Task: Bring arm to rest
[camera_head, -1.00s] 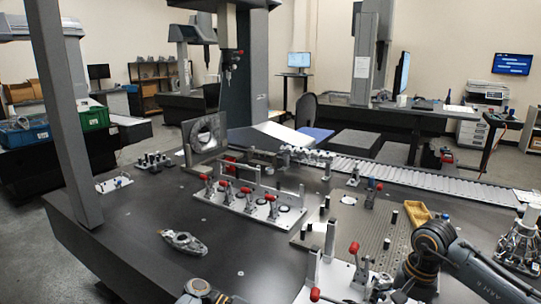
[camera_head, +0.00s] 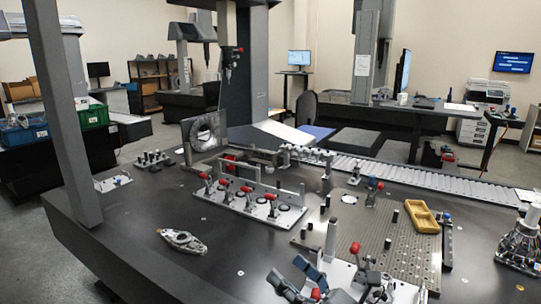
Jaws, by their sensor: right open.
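My right gripper (camera_head: 296,278) shows at the bottom edge, right of centre. Its dark blue-grey fingers are spread apart, and I see nothing held between them. It is in front of, or over, the near clamp fixture with red-tipped handles (camera_head: 355,249); the gap between them is hard to judge. The rest of my right arm is mostly cut off by the lower edge. My left gripper is not in view.
A silver metal part (camera_head: 182,241) lies alone on the dark table (camera_head: 130,215). A clamp fixture (camera_head: 236,208), a perforated plate (camera_head: 372,232) and a yellow tray (camera_head: 423,216) stand behind. A metal device (camera_head: 520,243) stands at right. The left front table is clear.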

